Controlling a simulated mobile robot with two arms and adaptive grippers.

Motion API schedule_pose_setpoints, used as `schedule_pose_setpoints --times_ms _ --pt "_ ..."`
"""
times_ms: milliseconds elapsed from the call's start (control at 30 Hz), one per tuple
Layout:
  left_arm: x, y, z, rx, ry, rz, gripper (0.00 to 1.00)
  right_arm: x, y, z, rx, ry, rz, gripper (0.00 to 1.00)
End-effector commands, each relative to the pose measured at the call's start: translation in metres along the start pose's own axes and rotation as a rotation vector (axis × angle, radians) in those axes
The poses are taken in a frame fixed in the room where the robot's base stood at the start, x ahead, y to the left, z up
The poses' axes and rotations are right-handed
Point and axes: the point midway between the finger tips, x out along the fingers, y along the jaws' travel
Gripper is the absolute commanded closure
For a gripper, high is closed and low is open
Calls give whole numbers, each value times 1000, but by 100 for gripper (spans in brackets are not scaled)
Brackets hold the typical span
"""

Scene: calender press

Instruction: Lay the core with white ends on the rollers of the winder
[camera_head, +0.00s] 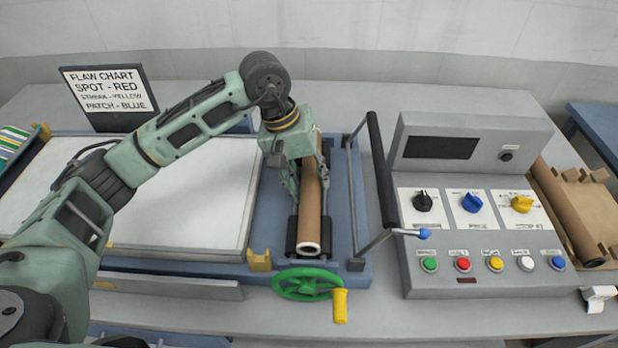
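The core with white ends (309,215) is a brown tube lying lengthwise at the winder, its near white rim facing me. Its far end is partly hidden by my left gripper. The winder's black rollers (291,236) show on both sides of the core's near part; I cannot tell if the core rests fully on them. My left gripper (307,181) points down over the core's far half, with a finger against each side, and appears shut on it. My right gripper is not in view.
A green handwheel (307,284) with a yellow handle stands in front of the winder. A black bar (381,170) and a grey control panel (470,215) are close on the right. A white plate (130,200) lies left.

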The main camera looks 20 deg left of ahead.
Motion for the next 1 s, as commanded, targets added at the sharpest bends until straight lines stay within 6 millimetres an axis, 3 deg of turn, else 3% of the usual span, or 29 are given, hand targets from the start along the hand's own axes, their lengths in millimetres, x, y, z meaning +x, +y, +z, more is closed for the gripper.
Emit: schedule_pose_setpoints --times_ms 233,633,767,1000 --pt "0 0 0 0 0 0 41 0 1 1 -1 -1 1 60" --pt "-6 0 -1 0 1 0 41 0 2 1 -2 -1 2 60" --pt "-26 0 -1 1 5 1 41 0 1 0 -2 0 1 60" --pt "-78 0 -1 0 5 1 41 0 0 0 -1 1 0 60"
